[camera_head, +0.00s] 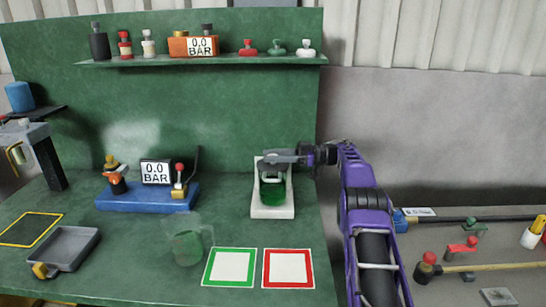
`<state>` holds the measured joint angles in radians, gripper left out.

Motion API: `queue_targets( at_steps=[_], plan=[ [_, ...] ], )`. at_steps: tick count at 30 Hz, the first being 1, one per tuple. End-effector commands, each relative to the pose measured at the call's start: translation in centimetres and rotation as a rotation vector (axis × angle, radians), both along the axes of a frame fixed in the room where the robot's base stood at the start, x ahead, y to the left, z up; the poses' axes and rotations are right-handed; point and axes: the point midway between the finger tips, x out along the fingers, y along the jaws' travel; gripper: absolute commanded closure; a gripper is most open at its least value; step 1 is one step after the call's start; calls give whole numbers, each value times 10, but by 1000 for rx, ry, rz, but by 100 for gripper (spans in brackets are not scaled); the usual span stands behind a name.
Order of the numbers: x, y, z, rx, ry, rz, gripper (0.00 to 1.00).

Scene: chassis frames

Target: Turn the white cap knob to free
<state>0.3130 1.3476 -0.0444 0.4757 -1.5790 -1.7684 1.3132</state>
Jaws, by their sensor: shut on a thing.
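My gripper (280,158) comes in from the right at the end of my purple arm. It is shut on the top of a device that stands on a white base (272,212) near the right side of the green bench. A green round body (272,192) shows below my gripper on that base. The white cap knob is mostly or wholly hidden by my gripper, and its turn position cannot be read. Small white-capped items, one on the shelf at the left (148,43) and one at the right (305,47), stand well away from my gripper.
A blue-based rig (147,197) with a gauge reading 0.0 BAR stands left of my gripper. A clear jar (187,245), a grey tray (66,248), a green-framed card (229,267) and a red-framed card (288,268) lie in front. A shelf (200,60) hangs above.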

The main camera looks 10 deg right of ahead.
Motion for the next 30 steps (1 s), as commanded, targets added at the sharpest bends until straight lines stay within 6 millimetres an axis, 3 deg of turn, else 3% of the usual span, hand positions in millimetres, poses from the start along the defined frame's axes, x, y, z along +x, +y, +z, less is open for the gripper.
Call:
queue_targets(
  at_steps=[10,11,16,25,30],
  plan=[
    [0,1,1,2,-1,2,100],
    [0,1,1,3,-1,2,57],
    [0,1,1,2,-1,2,29],
    [0,0,2,1,-1,1,29],
    [0,1,21,-1,-4,1,29]
  ],
)
